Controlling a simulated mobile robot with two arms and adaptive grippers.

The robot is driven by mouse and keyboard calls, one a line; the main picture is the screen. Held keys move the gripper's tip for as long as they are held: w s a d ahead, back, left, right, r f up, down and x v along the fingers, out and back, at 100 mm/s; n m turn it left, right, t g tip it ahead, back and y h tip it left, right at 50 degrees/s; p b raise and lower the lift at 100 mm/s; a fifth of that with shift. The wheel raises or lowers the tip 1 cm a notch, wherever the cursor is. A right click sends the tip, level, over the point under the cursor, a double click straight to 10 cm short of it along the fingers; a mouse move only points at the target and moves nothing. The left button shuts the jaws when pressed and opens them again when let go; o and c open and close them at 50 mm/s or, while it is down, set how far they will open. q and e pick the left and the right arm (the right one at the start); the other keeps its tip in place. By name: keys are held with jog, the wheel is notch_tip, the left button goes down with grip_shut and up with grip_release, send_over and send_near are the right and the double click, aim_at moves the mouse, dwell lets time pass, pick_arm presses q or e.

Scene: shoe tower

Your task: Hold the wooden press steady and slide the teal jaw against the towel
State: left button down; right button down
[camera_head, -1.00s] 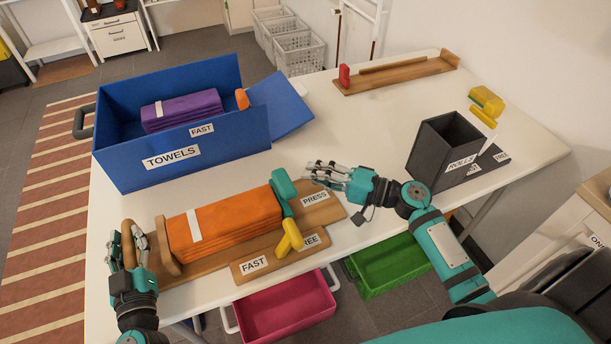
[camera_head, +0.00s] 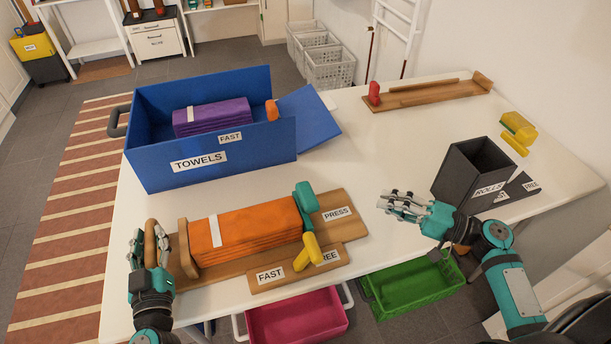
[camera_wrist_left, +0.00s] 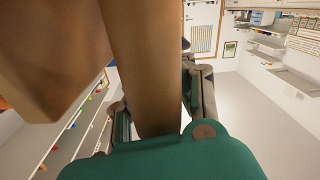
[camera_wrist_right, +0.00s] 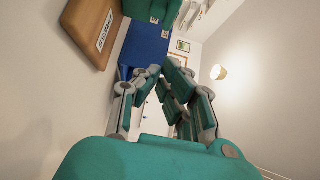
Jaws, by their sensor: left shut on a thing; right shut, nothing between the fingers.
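The wooden press (camera_head: 225,268) lies on the white table, with an orange towel (camera_head: 245,232) between its fixed wooden end block (camera_head: 187,250) and the teal jaw (camera_head: 306,202). The jaw stands at the towel's right end; I cannot tell whether they touch. A yellow lever (camera_head: 307,252) sits at the press's front, between the FAST and FREE labels. My left gripper (camera_head: 150,248) is shut on the press's wooden handle, which runs between the fingers in the left wrist view (camera_wrist_left: 148,75). My right gripper (camera_head: 398,205) is shut and empty, right of the jaw and apart from it.
A blue TOWELS box (camera_head: 150,170) with a purple towel (camera_head: 212,117) stands behind the press. A dark ROLLS box (camera_head: 462,175) is at the right, and a wooden rail with a red piece (camera_head: 430,93) at the back. The table's middle is clear.

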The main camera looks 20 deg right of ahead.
pick_arm(q)
jog(key=shift+f, duration=0.2)
jog(key=c, duration=1.5)
grip_release()
jog(key=shift+r, duration=0.25)
jog(key=shift+c, duration=0.2)
jog(key=o, duration=0.5)
jog(key=shift+a+f, duration=0.1)
jog(key=shift+f, duration=0.2)
jog(key=s, duration=1.2)
jog(key=shift+d+r, duration=0.25)
jog(key=shift+d, duration=0.1)
